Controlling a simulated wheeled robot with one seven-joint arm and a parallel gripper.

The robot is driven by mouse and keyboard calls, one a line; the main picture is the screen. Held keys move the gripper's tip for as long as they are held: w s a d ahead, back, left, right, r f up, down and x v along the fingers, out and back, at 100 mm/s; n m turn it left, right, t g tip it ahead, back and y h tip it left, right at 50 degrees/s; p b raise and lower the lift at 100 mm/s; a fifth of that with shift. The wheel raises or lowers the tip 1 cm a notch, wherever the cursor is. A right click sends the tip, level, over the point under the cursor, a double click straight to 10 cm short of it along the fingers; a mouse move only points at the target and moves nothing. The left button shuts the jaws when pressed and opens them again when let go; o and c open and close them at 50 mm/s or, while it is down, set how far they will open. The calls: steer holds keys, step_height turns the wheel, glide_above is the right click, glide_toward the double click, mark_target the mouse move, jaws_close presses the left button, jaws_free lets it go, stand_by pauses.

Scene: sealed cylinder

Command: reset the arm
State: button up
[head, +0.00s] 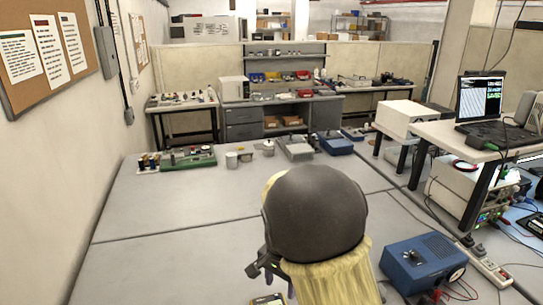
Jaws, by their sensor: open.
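My own arm fills the lower middle of the head view, with a dark rounded joint cover above a pale yellow link. My gripper (264,266) shows only in part at the left side of this link, low over the table. Its dark parts stick out to the left, and the rest is hidden behind the arm. It is open, and I see nothing held in it.
A green board (188,157) and a grey device (296,148) sit along the table's far edge. A blue box (422,262) with cables stands right of my arm. A small yellowish item (268,300) lies at the bottom edge. The left and middle tabletop is clear.

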steer(key=s+d+r+n+t, duration=0.2)
steer(key=s+d+n, duration=0.5)
steer(key=s+d, duration=0.5)
steer(key=shift+d+r+t, duration=0.3)
steer(key=shift+d+r, duration=0.15)
steer(key=shift+r, duration=0.1)
